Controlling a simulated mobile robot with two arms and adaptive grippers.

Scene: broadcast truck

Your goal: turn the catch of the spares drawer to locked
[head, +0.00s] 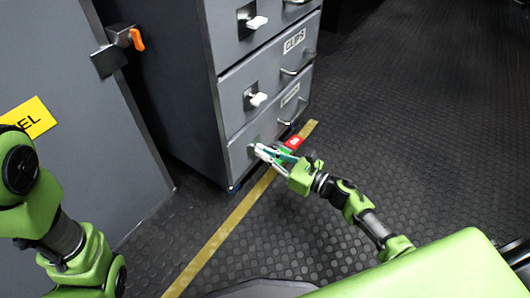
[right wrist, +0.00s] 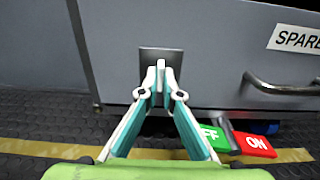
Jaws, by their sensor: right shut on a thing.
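The spares drawer (head: 262,133) is the bottom drawer of the grey cabinet and looks closed; its label (right wrist: 294,39) reads "SPARE", cut off by the picture edge. Its catch (right wrist: 160,69) is a small white lever on a grey plate (right wrist: 147,58), left of the drawer handle (right wrist: 285,87). My right gripper (right wrist: 161,82) is shut on the catch, with its fingertips on both sides of it; it also shows in the head view (head: 261,151). The fingers hide much of the catch, which seems roughly upright in the wrist view. My left arm shows at the left, its gripper out of view.
Two drawers above have white catches (head: 257,99) (head: 257,22). A red and green ON/OFF pedal (right wrist: 255,145) lies on the floor below the handle, close to my right gripper. A grey panel with an orange latch (head: 137,39) stands left. Floor to the right is clear.

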